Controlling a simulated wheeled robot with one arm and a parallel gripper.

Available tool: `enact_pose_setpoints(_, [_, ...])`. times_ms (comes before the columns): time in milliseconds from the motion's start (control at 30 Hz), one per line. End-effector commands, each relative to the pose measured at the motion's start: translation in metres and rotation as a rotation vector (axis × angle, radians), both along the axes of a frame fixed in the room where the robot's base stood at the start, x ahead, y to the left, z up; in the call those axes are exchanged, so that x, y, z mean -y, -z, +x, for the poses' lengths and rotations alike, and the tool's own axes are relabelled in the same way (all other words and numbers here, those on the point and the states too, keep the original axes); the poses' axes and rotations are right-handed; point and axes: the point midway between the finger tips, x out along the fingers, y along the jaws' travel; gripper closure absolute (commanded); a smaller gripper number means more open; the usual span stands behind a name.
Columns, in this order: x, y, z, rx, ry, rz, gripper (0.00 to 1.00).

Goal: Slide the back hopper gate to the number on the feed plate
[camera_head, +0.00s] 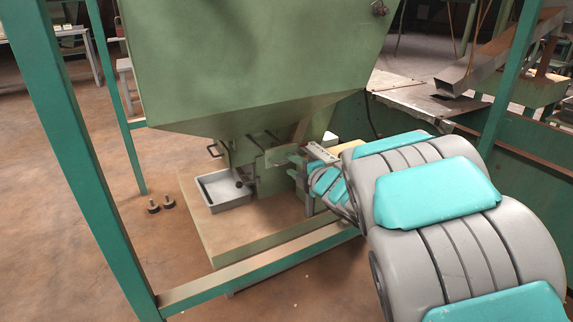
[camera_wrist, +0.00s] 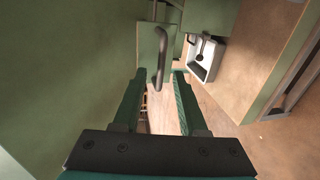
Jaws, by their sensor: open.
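The green hopper (camera_head: 250,60) fills the upper middle of the head view and narrows to an outlet low down. Small bar handles stick out there, one (camera_head: 213,151) at the left. My gripper (camera_head: 291,167) is at the right side of the outlet. In the wrist view my gripper (camera_wrist: 158,80) is open, with a grey bar handle (camera_wrist: 162,58) on a green plate (camera_wrist: 147,42) between and just beyond its fingertips. I cannot tell whether they touch. The handle looks ungripped. No number or feed plate is readable in either view.
A grey tray (camera_head: 217,190) holding a small dark item stands on the base board (camera_head: 240,228) below the outlet; the tray also shows in the wrist view (camera_wrist: 206,70). Green frame posts (camera_head: 85,150) and a low rail (camera_head: 265,262) surround it. Two dark knobs (camera_head: 160,205) lie on the floor.

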Motion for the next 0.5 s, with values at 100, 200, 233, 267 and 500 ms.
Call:
enact_pose_setpoints(100, [-0.01,0.007,0.014,-0.005,-0.001,0.0,0.58])
enact_pose_setpoints(200, [-0.016,0.008,0.024,-0.002,0.0,0.001,0.58])
enact_pose_setpoints(233, [-0.017,0.008,0.026,-0.001,0.0,0.002,0.58])
enact_pose_setpoints(267, [-0.018,0.008,0.027,-0.001,0.0,0.002,0.58])
enact_pose_setpoints(500, [-0.02,0.009,0.031,-0.003,0.002,0.0,0.58])
